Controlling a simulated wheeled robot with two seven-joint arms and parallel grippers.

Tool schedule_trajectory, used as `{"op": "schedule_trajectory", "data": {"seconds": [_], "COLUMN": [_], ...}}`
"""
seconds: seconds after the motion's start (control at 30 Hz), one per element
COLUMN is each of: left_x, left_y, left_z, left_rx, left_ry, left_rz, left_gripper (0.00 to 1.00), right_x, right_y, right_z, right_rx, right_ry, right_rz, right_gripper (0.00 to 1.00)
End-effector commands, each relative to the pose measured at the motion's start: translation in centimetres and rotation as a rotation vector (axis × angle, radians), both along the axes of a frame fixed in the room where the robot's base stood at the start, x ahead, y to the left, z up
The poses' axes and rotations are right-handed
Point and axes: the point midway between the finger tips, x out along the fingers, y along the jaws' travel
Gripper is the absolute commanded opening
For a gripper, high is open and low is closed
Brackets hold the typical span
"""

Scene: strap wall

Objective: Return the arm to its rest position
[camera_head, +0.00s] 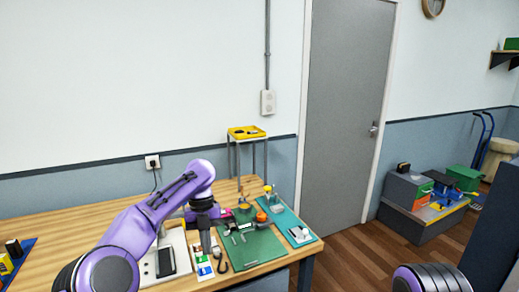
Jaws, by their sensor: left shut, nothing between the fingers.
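My left arm (150,215) is purple and comes in from the lower left, bent over the wooden table. Its left gripper (206,255) points down over the table, at the left edge of the green mat (262,250). It is shut with nothing in it. Whether the fingertips touch the table is too small to tell. Only a purple, ribbed part of my right arm (432,278) shows at the bottom right; the right gripper is out of view.
The wooden table (75,228) carries a phone-like dark item (166,262) on a pale board and several small items by the mats. A yellow tray (246,132) stands behind. A grey door (345,100) and toolboxes (408,188) are to the right. Floor there is clear.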

Motion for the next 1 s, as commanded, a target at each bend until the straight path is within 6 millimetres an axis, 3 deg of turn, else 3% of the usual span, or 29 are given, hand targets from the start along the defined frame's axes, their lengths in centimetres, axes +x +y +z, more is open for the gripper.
{"op": "schedule_trajectory", "data": {"seconds": [0.27,0.57,0.67,0.77,0.8,0.9,1.0], "left_x": [1.7,3.5,3.8,3.4,3.0,0.8,-2.8], "left_y": [-2.4,-8.6,-10.8,-12.6,-13.0,-12.7,-10.5], "left_z": [-0.4,-4.1,-6.9,-11.5,-13.8,-20.0,-26.1], "left_rx": [-0.075,-0.194,-0.232,-0.266,-0.278,-0.301,-0.320], "left_ry": [-0.053,-0.026,0.016,0.088,0.120,0.203,0.269], "left_rz": [0.330,0.861,1.115,1.447,1.601,1.984,2.358], "left_gripper": [0.00,0.00,0.00,0.00,0.00,0.00,0.00], "right_x": [0.1,0.0,0.0,0.0,0.0,0.1,0.1], "right_y": [0.0,0.0,0.0,0.0,0.0,0.0,0.0], "right_z": [0.0,0.0,-0.1,-0.4,-0.5,-0.9,-1.4], "right_rx": [0.000,-0.001,-0.001,-0.001,-0.001,-0.001,-0.001], "right_ry": [-0.002,-0.001,-0.001,-0.001,-0.001,-0.001,-0.001], "right_rz": [0.001,0.000,0.000,0.000,0.000,0.000,0.000], "right_gripper": [0.43,0.43,0.43,0.43,0.43,0.43,0.43]}}
